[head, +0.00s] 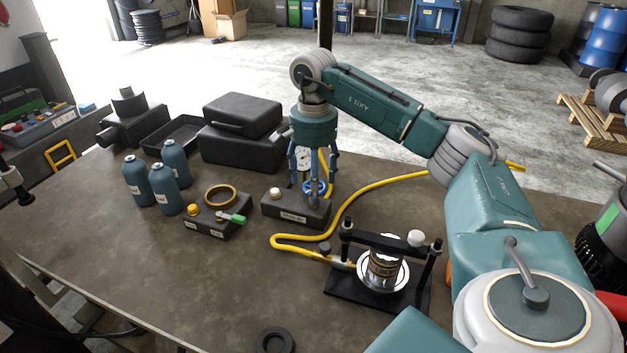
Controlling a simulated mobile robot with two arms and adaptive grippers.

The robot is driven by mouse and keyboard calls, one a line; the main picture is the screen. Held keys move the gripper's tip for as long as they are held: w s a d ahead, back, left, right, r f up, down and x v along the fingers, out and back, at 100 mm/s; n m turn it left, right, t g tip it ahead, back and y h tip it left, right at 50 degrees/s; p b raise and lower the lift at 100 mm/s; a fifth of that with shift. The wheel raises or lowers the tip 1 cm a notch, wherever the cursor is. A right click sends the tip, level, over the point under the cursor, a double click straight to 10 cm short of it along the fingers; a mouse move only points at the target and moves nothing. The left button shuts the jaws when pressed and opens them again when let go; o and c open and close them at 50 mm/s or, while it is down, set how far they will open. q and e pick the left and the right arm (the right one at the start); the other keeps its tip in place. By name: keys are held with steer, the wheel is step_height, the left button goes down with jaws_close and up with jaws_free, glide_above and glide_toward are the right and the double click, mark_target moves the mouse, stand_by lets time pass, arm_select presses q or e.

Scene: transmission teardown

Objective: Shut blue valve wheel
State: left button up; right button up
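The blue valve wheel (316,188) sits on a dark block (290,210) with a white label, a white knob and a round gauge (303,158) behind it. My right gripper (318,192) comes straight down over the wheel from above. Its blue fingers stand around the wheel and partly hide it and the gauge. I cannot tell whether the fingers touch or grip the rim. My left gripper is not in view.
A yellow hose (345,208) curves from near the block to a black press frame (418,296). Left of the block stand a fixture with a brass ring and green-handled lever (218,218), several blue bottles (165,190) and a black case (240,150). The front-left table is clear.

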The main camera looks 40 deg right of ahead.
steer(key=shift+d, duration=0.1)
steer(key=c, duration=0.8)
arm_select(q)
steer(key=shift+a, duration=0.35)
arm_select(e)
steer(key=shift+c, duration=0.9)
